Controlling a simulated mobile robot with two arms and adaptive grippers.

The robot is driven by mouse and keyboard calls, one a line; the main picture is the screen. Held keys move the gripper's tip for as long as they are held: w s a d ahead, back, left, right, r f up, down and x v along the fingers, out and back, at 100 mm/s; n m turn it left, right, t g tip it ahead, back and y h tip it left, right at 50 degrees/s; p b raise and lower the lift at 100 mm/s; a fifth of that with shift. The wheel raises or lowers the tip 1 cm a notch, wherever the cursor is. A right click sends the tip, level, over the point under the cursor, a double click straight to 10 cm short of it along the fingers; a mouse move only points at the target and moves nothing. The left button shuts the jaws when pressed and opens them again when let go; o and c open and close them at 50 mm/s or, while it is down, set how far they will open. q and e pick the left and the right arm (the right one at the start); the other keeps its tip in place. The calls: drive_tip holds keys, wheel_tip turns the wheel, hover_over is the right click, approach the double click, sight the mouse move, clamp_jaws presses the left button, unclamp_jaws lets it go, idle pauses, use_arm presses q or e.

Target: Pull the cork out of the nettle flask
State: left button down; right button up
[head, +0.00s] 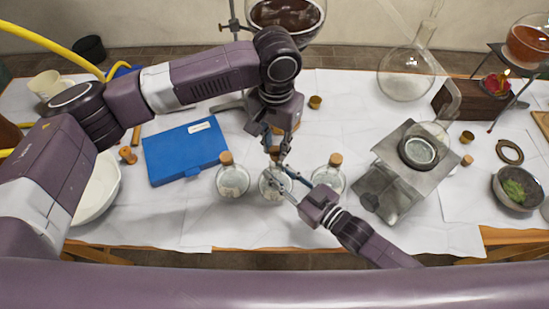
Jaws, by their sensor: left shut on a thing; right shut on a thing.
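Three small glass flasks stand in a row at the table's front: a left flask (233,182) and a right flask (328,180), both corked, and a middle flask (275,186) between them. I cannot read which one is the nettle flask. My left gripper (276,158) points down over the middle flask and is shut on its cork (274,151), which the fingers mostly hide. My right gripper (278,176) reaches in from the lower right and is shut on the middle flask near its neck. I cannot tell whether the cork is still seated.
A blue case (185,152) lies to the left, beside a white bowl (97,200). A metal stand (398,172) is close on the right. A bowl of green leaves (518,204) is at the far right. A large flask of dark liquid (286,16) hangs behind. Bare cloth lies at the front.

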use_arm(q)
drive_tip(key=shift+r, duration=0.4)
use_arm(e)
drive_tip(key=o, duration=1.1)
drive_tip(key=shift+f, duration=0.1)
drive_tip(key=shift+s+d, duration=0.1)
